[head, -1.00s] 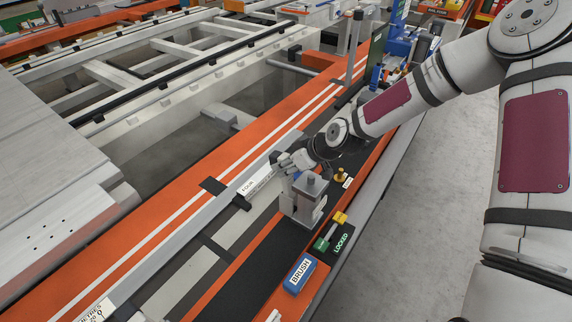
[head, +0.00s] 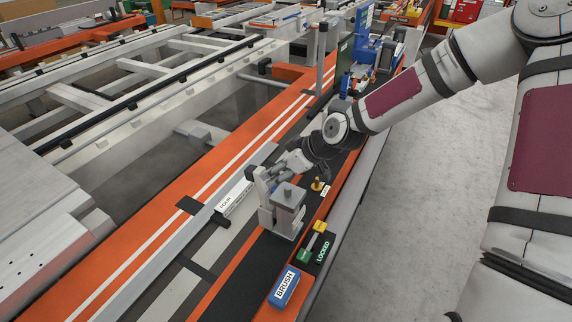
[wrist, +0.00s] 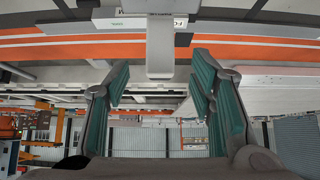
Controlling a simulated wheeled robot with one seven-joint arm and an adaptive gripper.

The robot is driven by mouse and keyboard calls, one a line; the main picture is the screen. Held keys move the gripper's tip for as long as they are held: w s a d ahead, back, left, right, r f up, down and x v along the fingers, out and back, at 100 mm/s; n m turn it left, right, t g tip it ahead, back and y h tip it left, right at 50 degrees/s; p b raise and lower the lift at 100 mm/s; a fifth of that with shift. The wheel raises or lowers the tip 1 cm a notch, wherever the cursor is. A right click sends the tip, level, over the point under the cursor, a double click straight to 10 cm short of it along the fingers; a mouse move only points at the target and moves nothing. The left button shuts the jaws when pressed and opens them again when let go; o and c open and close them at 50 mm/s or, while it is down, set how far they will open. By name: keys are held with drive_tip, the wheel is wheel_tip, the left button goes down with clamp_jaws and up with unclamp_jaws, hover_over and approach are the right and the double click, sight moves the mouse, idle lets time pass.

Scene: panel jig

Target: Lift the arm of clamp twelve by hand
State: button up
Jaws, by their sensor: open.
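A grey clamp (head: 287,212) with a blocky body stands on the black strip along the orange rail in the head view. No number on it is readable, so I cannot tell whether it is clamp twelve. My gripper (head: 277,174) is just behind and above it, at its upper part. The wrist view shows my gripper (wrist: 162,80) open, its two green-padded fingers apart. A grey upright piece (wrist: 160,48), probably the clamp's arm, shows in the gap between them. I cannot tell whether a finger touches it.
A green and yellow handle (head: 313,240) beside a LOCKED label and a blue BRUSH block (head: 285,288) lie near the clamp. Floor (head: 425,180) at right is clear.

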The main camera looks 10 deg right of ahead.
drive_tip(key=v, duration=0.4)
drive_tip(key=shift+r, duration=0.1)
idle(0.4)
drive_tip(key=s+d+r+m+g+h, duration=0.2)
drive_tip(key=s+d+r+m+h, duration=0.1)
drive_tip(key=s+d+r+h, duration=0.6)
drive_tip(key=s+r+m+t+y, duration=0.1)
drive_tip(key=s+r+m, duration=0.2)
drive_tip(key=s+r, duration=0.3)
drive_tip(key=s+r+m+t+y+b, duration=0.1)
drive_tip(key=s+r+m, duration=0.3)
drive_tip(key=s, duration=0.7)
drive_tip(key=shift+d+r, duration=0.35)
drive_tip(key=shift+r, duration=0.55)
